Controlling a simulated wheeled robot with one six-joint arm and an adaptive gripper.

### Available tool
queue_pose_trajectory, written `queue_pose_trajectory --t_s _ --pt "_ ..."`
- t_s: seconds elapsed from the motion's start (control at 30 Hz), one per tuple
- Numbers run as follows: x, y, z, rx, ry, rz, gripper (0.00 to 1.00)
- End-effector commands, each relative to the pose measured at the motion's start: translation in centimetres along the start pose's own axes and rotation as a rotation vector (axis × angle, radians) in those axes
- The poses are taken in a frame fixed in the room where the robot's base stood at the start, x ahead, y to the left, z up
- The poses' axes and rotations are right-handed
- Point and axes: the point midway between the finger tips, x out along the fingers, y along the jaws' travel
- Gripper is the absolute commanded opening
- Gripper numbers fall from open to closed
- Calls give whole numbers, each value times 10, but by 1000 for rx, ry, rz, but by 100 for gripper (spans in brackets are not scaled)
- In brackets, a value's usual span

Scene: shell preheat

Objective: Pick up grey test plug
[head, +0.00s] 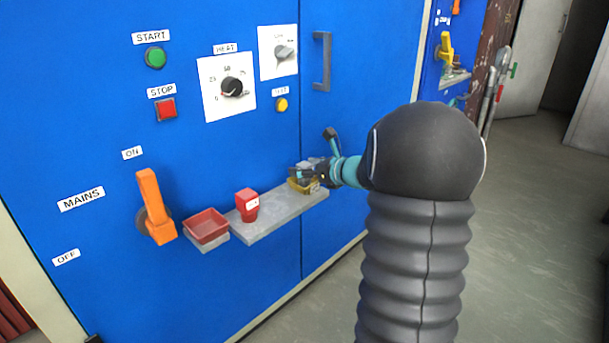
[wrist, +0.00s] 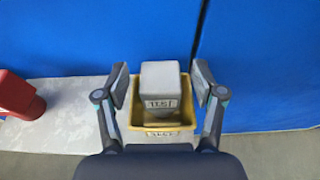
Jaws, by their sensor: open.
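The grey test plug (wrist: 160,82) stands in a small yellow tray (wrist: 185,113) in the wrist view, with a label on its front. My gripper (wrist: 160,88) is open, with one finger on each side of the plug and a gap showing on both sides. In the head view my gripper (head: 303,172) is at the right end of the grey shelf, over the yellow tray (head: 297,186). There the plug is mostly hidden by my gripper.
A red plug (head: 247,204) stands on the grey shelf (head: 275,220), left of the yellow tray. A red tray (head: 206,225) and the orange mains lever (head: 154,207) are farther left. The blue cabinet front (head: 110,290) rises close behind the shelf.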

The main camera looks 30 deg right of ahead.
Motion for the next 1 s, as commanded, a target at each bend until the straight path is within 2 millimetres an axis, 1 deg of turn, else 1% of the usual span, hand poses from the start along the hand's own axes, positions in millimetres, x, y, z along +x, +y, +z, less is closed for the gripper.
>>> queue_pose_trajectory --t_s 0.07,0.23,0.27,0.3,0.37,0.4,0.47,0.5,0.57,0.6,0.83,1.0 --pt "4 0 0 0 0 -1 69" --pt "4 -1 0 0 0 -2 69" --pt "4 0 0 0 0 -2 64" --pt "4 0 0 0 0 -2 54" --pt "4 0 0 0 0 -2 39" --pt "4 0 0 0 0 -1 29" --pt "4 0 0 0 0 -1 14" --pt "4 0 0 0 0 -1 4" --pt "4 0 0 0 0 -1 3" --pt "4 0 0 0 0 -1 0" --pt "3 0 2 -1 0 -1 0" --pt "0 -1 13 -3 -2 -2 0"
